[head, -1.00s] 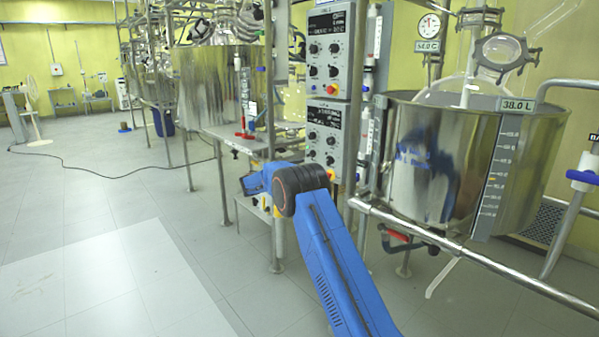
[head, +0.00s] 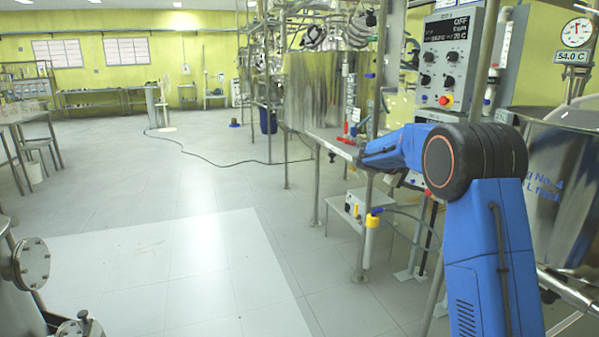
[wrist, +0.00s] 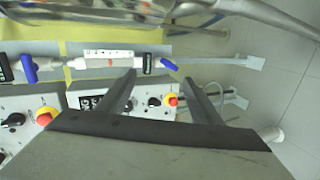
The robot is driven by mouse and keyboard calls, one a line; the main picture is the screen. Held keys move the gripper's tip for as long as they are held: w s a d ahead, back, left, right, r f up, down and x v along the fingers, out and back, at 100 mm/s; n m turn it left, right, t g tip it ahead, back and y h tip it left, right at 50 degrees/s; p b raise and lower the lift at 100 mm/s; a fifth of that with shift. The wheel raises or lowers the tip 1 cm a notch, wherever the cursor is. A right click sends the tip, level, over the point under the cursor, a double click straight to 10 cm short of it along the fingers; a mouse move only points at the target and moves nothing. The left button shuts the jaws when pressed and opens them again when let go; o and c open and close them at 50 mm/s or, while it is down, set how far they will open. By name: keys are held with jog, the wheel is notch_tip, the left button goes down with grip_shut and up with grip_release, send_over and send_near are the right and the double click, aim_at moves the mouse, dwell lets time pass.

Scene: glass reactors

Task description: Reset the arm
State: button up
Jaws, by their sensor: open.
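My gripper (wrist: 158,82) shows in the wrist view with its two dark fingers spread apart and nothing held between them. Beyond the fingers is a grey control panel (wrist: 136,104) with a black knob and a red-and-yellow button; I cannot tell the exact distance. In the head view my blue arm rises at the right and bends left at a large black joint. The gripper's fingers cannot be made out there.
A control box (head: 446,62) and a steel vessel (head: 562,180) stand close behind my arm. Another steel vessel (head: 312,90) stands farther back. A flanged metal fitting (head: 30,262) is at lower left. The tiled floor (head: 190,240) is clear in the middle, with a cable (head: 215,163) farther back.

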jog(key=s+a+r+y, duration=0.1)
jog(key=s+r+y, duration=0.1)
jog(key=s, duration=0.8)
jog(key=s+a+r+y, duration=0.1)
jog(key=s+y, duration=0.1)
jog(key=s, duration=0.8)
jog(key=s+a+f+m+y, duration=0.1)
jog(key=s+a+f+y, duration=0.2)
jog(key=s, duration=1)
jog(key=s+a+f+y, duration=0.3)
jog(key=s+a+f, duration=0.2)
jog(key=s, duration=0.9)
jog(key=s+a+f+m+t+y, duration=0.1)
jog(key=s+a, duration=0.5)
jog(key=s, duration=0.7)
notch_tip(320, 180, down, 3)
jog(key=shift+s+a+r+m+y, duration=0.1)
jog(key=shift+s+a+m+y, duration=0.2)
jog(key=shift+y, duration=0.6)
